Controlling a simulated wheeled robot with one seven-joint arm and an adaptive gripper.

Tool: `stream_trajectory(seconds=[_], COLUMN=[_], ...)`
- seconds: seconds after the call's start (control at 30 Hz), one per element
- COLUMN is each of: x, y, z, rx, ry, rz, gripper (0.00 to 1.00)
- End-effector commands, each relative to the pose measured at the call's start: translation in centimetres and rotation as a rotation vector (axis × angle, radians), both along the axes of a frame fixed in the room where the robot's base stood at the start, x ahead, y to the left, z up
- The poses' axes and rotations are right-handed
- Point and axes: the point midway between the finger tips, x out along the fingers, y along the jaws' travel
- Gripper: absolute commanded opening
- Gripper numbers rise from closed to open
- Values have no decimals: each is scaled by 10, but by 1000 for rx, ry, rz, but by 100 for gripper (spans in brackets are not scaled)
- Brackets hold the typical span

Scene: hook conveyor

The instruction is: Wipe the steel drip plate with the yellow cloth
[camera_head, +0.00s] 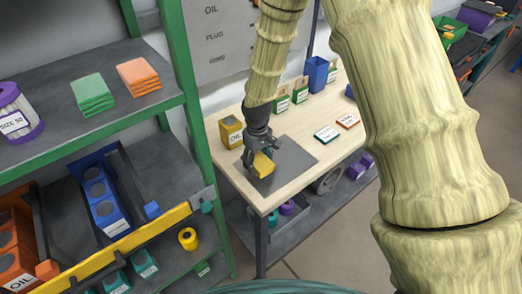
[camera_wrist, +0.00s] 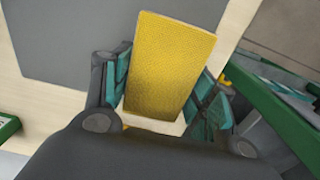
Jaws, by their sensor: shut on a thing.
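The steel drip plate (camera_head: 292,160) is a flat dark grey sheet lying on the light wooden table. It fills much of the upper left of the wrist view (camera_wrist: 75,40). The yellow cloth (camera_wrist: 172,62) is a thick folded block between the teal-padded fingers of my gripper (camera_wrist: 160,100). In the head view, my gripper (camera_head: 259,155) points down with the cloth (camera_head: 263,165) over the left part of the plate. Whether the cloth touches the plate cannot be told. The fingers hide the sides of the cloth.
A yellow oil can (camera_head: 231,132) stands close behind my gripper. Small labelled boxes (camera_head: 300,90) and a blue bin (camera_head: 316,73) stand along the back of the table (camera_head: 325,148). Two flat cards (camera_head: 327,134) lie right of the plate. A green-posted shelf (camera_head: 180,90) stands at left.

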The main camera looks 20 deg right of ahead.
Motion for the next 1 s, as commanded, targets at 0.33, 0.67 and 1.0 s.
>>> stream_trajectory(seconds=[0.33,0.67,1.0], x=[0,0,0], y=[0,0,0], z=[35,52,51], rx=[0,0,0], ry=[-1,-1,0], rz=[0,1,1], gripper=[27,27,27])
